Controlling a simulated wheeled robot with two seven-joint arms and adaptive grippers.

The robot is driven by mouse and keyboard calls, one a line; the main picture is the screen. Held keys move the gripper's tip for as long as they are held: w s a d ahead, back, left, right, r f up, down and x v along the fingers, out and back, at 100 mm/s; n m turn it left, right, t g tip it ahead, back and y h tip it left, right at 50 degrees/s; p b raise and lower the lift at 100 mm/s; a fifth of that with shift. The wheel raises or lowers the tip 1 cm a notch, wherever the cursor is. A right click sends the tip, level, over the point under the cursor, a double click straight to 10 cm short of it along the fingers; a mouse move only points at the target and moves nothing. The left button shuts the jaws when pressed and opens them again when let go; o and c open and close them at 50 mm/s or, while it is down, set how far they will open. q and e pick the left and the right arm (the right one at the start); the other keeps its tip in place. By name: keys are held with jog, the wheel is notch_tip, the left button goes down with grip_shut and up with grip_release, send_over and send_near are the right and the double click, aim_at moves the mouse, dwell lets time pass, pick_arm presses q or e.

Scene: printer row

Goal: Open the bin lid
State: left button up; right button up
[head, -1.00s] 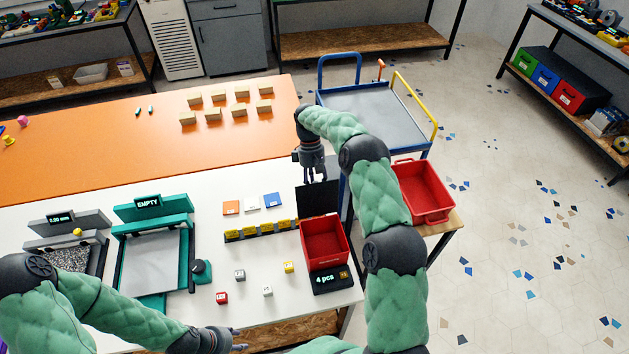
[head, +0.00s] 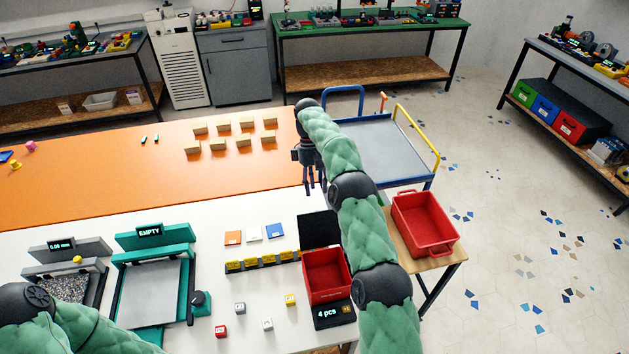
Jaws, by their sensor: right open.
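A red bin (head: 327,283) stands at the right end of the white table, its inside showing and empty as far as I can see. A black flat panel (head: 319,230), which looks like its lid, is raised at the bin's far edge, leaving the top uncovered. My right gripper (head: 315,186) points down with its fingers apart, beyond and above the panel's far edge, holding nothing visible. It appears apart from the panel. My right forearm passes close by the bin's right side. My left gripper is out of view; only the left arm shows at the bottom left.
A display reading "4 pcs" (head: 333,314) is in front of the bin. A yellow strip (head: 262,261) and small cubes are to its left. Another red bin (head: 424,224) stands on a stand at right. A blue cart (head: 378,148) is behind my right arm.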

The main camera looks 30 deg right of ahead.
jog(key=shift+v, duration=0.85)
jog(key=shift+s, duration=0.1)
